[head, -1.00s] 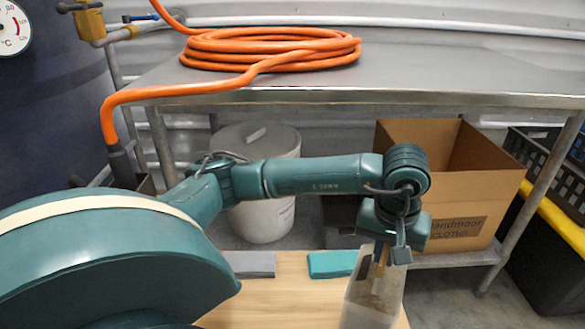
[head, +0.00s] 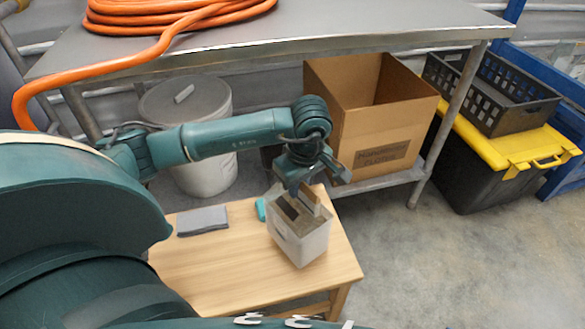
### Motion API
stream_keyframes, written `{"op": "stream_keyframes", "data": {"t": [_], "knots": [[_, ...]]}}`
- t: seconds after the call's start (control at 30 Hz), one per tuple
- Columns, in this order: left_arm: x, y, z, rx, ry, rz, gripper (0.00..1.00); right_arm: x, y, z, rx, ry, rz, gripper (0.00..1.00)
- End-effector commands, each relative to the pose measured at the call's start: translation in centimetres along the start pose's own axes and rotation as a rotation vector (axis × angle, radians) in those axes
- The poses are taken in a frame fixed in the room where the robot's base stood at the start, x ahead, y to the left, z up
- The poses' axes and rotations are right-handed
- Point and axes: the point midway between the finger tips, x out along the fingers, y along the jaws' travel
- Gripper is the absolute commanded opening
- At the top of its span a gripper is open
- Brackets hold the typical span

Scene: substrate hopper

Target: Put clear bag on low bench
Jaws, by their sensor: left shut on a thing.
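The clear bag (head: 302,246) is a boxy, see-through bag with brownish contents showing at its top. It hangs upright under my left gripper (head: 304,195), which is shut on it at the top. The low bench (head: 205,275) is a light wooden one in front of me, and the bag is over its right part. I cannot tell whether the bag's bottom touches the wood. My right gripper is not in view.
A grey block (head: 202,220) and a partly hidden teal block (head: 261,210) lie on the bench's far side. Behind stand a metal table (head: 330,35) with an orange hose (head: 175,18), a grey bucket (head: 205,178) and a cardboard box (head: 375,125). A black-and-yellow tote (head: 500,150) is at right.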

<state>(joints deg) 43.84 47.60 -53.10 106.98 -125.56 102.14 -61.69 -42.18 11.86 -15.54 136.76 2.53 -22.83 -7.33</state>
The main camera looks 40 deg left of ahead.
Motion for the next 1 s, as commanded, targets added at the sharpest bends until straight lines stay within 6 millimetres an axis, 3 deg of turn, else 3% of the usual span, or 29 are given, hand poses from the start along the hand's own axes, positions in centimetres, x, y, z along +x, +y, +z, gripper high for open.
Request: {"op": "stream_keyframes", "data": {"t": [0.17,0.43,0.83,0.87,1.0], "knots": [[0.7,0.1,0.0,-0.002,0.001,0.006,0.0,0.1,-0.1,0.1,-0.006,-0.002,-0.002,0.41],[3.7,0.2,0.5,-0.001,0.0,0.006,0.0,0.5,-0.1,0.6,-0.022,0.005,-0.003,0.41],[4.2,0.2,0.6,0.0,0.002,0.008,0.0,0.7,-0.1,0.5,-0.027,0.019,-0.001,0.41],[4.4,0.1,0.6,0.001,0.001,0.002,0.11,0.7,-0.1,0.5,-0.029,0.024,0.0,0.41],[4.3,0.1,0.6,0.001,0.001,0.001,0.23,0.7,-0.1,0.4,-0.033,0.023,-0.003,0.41]]}}
